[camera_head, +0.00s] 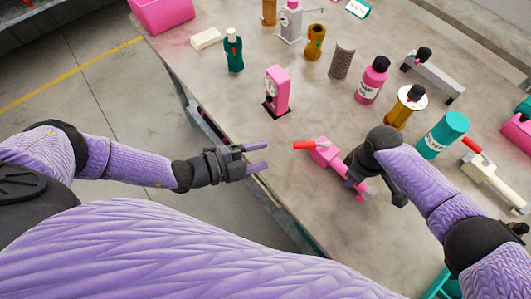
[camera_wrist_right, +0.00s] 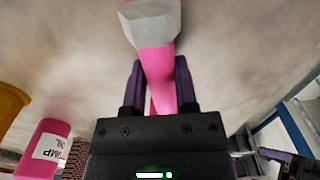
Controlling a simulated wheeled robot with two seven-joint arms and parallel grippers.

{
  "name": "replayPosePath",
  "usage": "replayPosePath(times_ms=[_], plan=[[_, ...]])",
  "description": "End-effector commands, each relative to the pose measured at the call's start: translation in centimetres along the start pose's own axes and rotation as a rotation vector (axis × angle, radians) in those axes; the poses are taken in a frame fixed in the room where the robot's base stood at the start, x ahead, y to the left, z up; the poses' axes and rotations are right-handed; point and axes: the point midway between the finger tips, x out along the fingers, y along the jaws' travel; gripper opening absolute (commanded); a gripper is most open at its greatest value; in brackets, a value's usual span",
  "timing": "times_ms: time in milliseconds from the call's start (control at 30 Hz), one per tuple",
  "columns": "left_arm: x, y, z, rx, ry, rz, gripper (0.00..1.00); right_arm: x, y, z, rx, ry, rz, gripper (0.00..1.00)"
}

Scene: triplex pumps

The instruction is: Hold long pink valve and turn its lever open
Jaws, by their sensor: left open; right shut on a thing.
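The long pink valve (camera_head: 325,156) lies near the front edge of the table, its red lever (camera_head: 304,145) pointing left. My right gripper (camera_head: 360,186) is shut on the valve's pink pipe and hides part of it. In the right wrist view the pink pipe (camera_wrist_right: 158,75) runs between the two purple fingers of the right gripper (camera_wrist_right: 160,88), with a grey hexagonal end (camera_wrist_right: 150,20) beyond them. My left gripper (camera_head: 258,158) is open and empty at the table's edge, to the left of the red lever and apart from it.
A pink gauge-like block (camera_head: 277,90) stands behind the valve. A white valve with a red lever (camera_head: 490,175) lies at the far right. The table left of the lever is clear.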

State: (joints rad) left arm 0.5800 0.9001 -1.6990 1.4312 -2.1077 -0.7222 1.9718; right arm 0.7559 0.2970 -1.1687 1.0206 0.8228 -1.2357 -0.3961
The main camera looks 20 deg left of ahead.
Motion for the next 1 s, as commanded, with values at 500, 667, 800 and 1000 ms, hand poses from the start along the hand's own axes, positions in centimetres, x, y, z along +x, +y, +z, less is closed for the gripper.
replayPosePath(times_ms=[500,667,800,1000], plan=[[0.6,2.8,-4.6,0.068,-0.012,-0.102,0.12,0.0,0.0,0.0,0.0,0.001,0.001,0.0],[0.3,4.7,-8.5,0.193,-0.181,-0.22,0.0,0.0,0.0,0.0,0.0,0.001,0.0,0.0],[-0.8,5.4,-9.3,0.281,-0.343,-0.232,0.0,0.0,0.0,0.0,0.0,0.001,0.001,0.0],[-0.1,5.2,-8.9,0.325,-0.405,-0.227,0.0,-0.1,0.0,0.0,0.0,0.001,0.001,0.0]])
